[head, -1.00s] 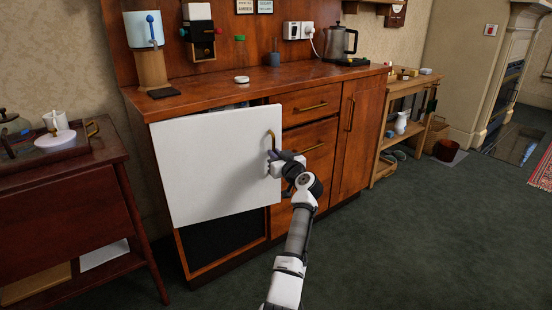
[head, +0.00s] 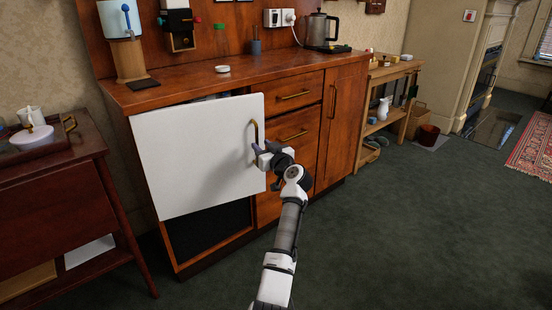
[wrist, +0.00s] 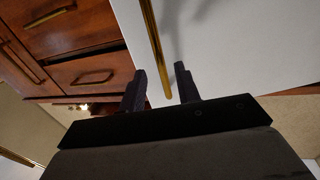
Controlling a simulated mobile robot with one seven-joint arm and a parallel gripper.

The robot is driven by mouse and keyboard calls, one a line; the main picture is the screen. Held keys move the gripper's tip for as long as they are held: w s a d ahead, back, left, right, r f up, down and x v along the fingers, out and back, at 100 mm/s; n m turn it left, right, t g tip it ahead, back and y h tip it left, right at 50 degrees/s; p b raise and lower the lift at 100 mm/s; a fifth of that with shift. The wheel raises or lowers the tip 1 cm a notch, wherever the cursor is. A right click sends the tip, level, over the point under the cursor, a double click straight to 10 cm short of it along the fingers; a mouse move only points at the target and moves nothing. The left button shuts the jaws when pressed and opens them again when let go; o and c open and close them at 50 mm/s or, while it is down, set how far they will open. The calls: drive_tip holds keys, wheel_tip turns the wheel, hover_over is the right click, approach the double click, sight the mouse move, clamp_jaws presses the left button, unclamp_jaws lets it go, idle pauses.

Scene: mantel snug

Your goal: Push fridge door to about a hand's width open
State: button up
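The fridge door (head: 195,158) is a white panel at the left end of the wooden counter unit. It stands partly open, its right edge out from the cabinet front, with a narrow dark gap along its top. A vertical brass handle (head: 254,132) is near its right edge. My gripper (head: 259,150) is at the lower part of this handle. In the wrist view, its two dark fingers (wrist: 160,88) are apart, with the lower end of the handle (wrist: 155,50) between them and space visible beside it. I cannot tell whether either finger touches the handle or door.
Wooden drawers (head: 292,130) and a cupboard door (head: 340,120) are right of the fridge. A dark side table (head: 55,195) with a tray stands close on the left. A shelf unit (head: 392,95) is farther right. The green carpet (head: 400,220) at right is clear.

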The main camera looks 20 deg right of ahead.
drive_tip(key=s+d, duration=0.1)
drive_tip(key=s, duration=1)
drive_tip(key=shift+s+d+p, duration=0.15)
drive_tip(key=shift+d+p, duration=0.05)
drive_tip(key=shift+p, duration=0.2)
